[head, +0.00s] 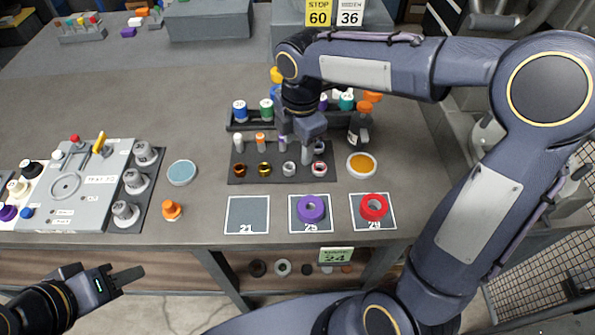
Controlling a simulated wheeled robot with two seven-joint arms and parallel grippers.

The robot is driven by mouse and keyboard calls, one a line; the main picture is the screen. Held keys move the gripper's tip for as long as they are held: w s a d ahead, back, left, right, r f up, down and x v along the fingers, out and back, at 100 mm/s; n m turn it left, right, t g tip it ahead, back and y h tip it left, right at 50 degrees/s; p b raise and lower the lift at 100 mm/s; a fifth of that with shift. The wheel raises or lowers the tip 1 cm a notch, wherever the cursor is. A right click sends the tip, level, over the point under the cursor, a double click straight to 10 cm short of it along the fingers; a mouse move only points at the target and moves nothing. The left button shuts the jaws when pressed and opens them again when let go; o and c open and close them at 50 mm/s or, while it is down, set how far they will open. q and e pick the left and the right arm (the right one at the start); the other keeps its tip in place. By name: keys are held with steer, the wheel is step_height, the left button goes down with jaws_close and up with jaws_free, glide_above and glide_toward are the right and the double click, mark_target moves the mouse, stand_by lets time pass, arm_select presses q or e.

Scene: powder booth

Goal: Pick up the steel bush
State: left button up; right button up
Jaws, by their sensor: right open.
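The steel bush (289,169) looks like the small silvery ring in the front row of the dark mat (240,181), between a brass-coloured bush (264,169) and a pink-and-white ring (319,169). My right gripper (296,149) points down over the mat, just behind the steel bush. It is open, and I see nothing held in it. It partly hides the mat's back row. My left gripper (132,276) is at the lower left, in front of the table and far from the mat. Its finger gap does not show clearly.
A copper-coloured bush (239,170) is at the front row's left end. Behind the mat, a dark rack (236,126) holds several capped bottles. An amber-filled dish (362,165) stands right of the mat. Purple (313,208) and red (374,206) rings lie on numbered squares in front.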

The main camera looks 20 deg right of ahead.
mark_target(289, 163)
steer(key=f+n, duration=0.1)
steer(key=f, duration=0.2)
steer(key=w+a+f+n, duration=0.1)
steer(key=f, duration=0.2)
steer(key=w+f, duration=0.1)
steer(key=f, duration=0.2)
steer(key=shift+w+a+f+n+p, duration=0.15)
steer(key=shift+w+f+n+p, duration=0.1)
steer(key=shift+n+p, duration=0.15)
steer(key=c, duration=1.1)
steer(key=shift+r, duration=0.1)
